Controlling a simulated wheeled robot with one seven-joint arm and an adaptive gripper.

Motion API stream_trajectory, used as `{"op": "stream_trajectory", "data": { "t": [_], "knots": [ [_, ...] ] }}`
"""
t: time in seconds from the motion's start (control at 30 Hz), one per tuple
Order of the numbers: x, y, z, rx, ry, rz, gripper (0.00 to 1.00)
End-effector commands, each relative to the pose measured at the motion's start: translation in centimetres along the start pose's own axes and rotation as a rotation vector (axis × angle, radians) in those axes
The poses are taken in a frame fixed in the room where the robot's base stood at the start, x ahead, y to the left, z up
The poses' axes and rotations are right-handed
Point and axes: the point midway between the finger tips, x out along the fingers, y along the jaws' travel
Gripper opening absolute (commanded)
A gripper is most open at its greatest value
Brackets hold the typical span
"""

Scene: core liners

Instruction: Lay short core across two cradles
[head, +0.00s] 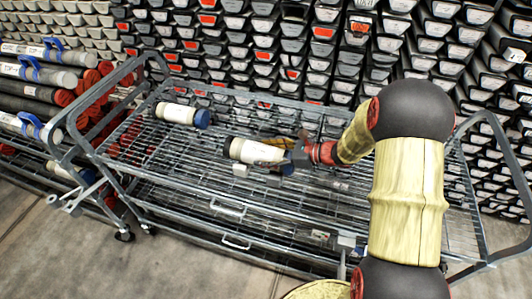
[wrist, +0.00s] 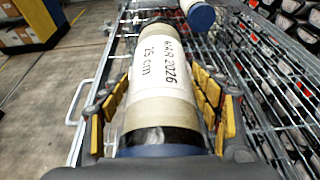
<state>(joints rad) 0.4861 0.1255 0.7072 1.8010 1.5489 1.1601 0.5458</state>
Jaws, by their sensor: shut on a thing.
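A short core (head: 257,151) with a white label, dark ends and a blue cap lies in my gripper (head: 284,150) above the cart's wire deck. Two small light blocks, possibly the cradles, show just below the core: one at the left (head: 240,170) and one at the right (head: 274,180). I cannot tell whether the core touches them.
A second blue-capped core (head: 182,114) lies on the deck farther left; its cap (wrist: 201,17) shows in the wrist view. The wire cart (head: 200,158) has raised end rails. A rack of long tubes (head: 40,75) stands left, and stacked trays (head: 270,50) line the back.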

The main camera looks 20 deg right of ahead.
Motion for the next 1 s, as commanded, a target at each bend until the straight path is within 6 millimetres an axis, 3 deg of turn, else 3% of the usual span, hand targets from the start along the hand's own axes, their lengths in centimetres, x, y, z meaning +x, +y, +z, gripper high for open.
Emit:
{"op": "stream_trajectory", "data": {
  "t": [0.2,0.23,0.53,0.9,1.0],
  "knots": [
    [0.1,-0.1,-0.2,-0.003,-0.004,-0.001,0.03],
    [0.2,0.0,-0.4,0.001,0.000,0.000,0.65],
    [0.1,0.0,-0.4,0.001,0.000,0.000,0.82],
    [0.0,0.0,-0.1,0.000,0.000,0.000,0.82],
    [-0.9,0.0,0.1,0.001,0.000,-0.001,0.82]
  ]
}}
